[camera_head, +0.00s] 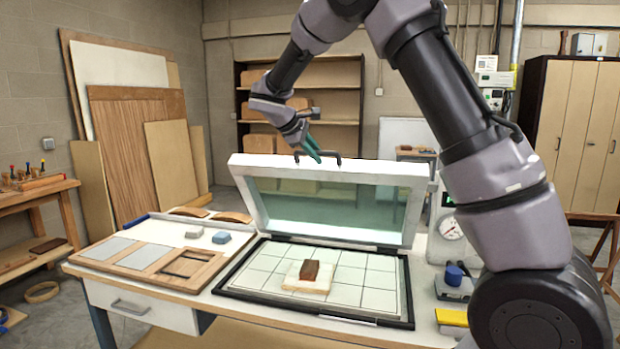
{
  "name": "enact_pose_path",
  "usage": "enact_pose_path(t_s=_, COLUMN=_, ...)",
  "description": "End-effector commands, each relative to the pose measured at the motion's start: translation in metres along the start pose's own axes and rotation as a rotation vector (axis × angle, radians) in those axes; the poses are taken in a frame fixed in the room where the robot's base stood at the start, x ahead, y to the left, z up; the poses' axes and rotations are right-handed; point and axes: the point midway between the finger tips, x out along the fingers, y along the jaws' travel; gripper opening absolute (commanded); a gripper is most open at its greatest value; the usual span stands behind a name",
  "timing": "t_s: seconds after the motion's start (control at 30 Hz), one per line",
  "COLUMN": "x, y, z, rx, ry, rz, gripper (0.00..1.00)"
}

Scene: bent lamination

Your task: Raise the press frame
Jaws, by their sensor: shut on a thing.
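The press frame (231,178) is white-edged with a translucent greenish sheet. It stands tilted up from the press bed, hinged along the bed's far side. A dark handle (332,155) is fixed on its top edge. My gripper (313,152), with green fingers, is shut on this handle at its left part. The press bed (345,292) has a black rim and a pale gridded surface. A brown block (309,271) on a pale pad (297,284) sits in the middle of the bed.
On the worktop left of the bed lie wooden-framed panels (143,258), a blue block (221,237) and a grey block (194,232). A gauge (450,228) and a blue-topped item (454,273) stand right of the bed. Boards lean on the back-left wall.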

Motion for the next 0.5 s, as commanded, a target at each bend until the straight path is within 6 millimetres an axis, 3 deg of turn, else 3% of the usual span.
enact_pose_path(t_s=0.2, x=0.01, y=0.035, z=-0.005, rx=0.001, ry=-0.001, rz=0.004, gripper=0.0)
enact_pose_path(t_s=0.5, x=0.015, y=0.051, z=-0.007, rx=-0.003, ry=-0.002, rz=0.005, gripper=0.0)
